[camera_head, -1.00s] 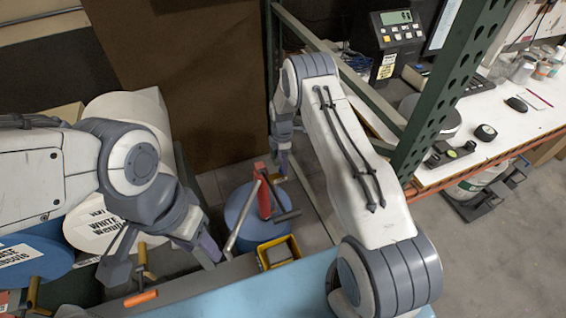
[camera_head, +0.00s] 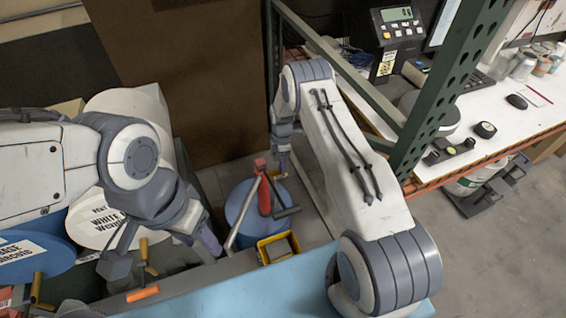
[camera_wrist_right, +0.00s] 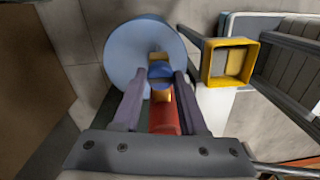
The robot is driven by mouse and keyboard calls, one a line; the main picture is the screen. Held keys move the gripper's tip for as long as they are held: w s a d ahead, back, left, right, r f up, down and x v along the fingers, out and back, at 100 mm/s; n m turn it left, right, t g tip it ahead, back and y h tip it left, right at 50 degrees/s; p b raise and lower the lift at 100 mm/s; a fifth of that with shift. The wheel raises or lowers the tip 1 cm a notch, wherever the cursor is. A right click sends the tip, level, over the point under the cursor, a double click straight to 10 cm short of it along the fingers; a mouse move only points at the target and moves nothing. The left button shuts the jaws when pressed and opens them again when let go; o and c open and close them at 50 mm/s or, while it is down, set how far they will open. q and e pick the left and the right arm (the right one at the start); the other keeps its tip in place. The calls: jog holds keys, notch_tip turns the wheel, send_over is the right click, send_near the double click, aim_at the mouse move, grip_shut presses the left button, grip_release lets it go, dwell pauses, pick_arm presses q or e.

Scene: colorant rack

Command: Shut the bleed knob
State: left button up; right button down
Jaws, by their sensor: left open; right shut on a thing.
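A red pump (camera_head: 264,197) stands on a round blue lid (camera_head: 240,205) in the head view; it also shows in the right wrist view (camera_wrist_right: 163,118). A small blue knob (camera_wrist_right: 160,72), which looks like the bleed knob, sits at the pump's end with yellow brass-like parts beside it. My right gripper (camera_head: 281,168) is at the pump's top; in the wrist view its fingers (camera_wrist_right: 158,80) are closed around the knob. How far the knob is turned cannot be told. My left gripper (camera_head: 162,258) is open and empty above the rack at the left.
A yellow open box (camera_head: 278,248) stands beside the lid. White (camera_head: 100,215) and blue (camera_head: 35,255) drums and an orange-handled part (camera_head: 142,294) are near my left gripper. A green rack post (camera_head: 440,95) and a white bench (camera_head: 500,120) stand to the right.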

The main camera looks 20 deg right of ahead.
jog(key=m+b, duration=0.1)
jog(key=b, duration=0.1)
jog(key=m+b, duration=0.2)
jog(key=shift+f+m, duration=0.2)
jog(key=shift+m, duration=0.1)
jog(key=m+b, duration=0.3)
jog(key=m, duration=0.1)
jog(key=shift+m+b, duration=0.3)
jog(key=shift+b, duration=0.1)
jog(key=m+b, duration=0.2)
jog(key=m, duration=0.2)
jog(key=shift+d+r+m, duration=0.1)
jog(key=shift+r+m, duration=0.05)
jog(key=shift+m, duration=0.15)
jog(key=m+b, duration=0.2)
jog(key=m, duration=0.2)
jog(key=shift+m, duration=0.4)
jog(key=shift+r, duration=0.1)
jog(key=shift+c, duration=2.2)
grip_release()
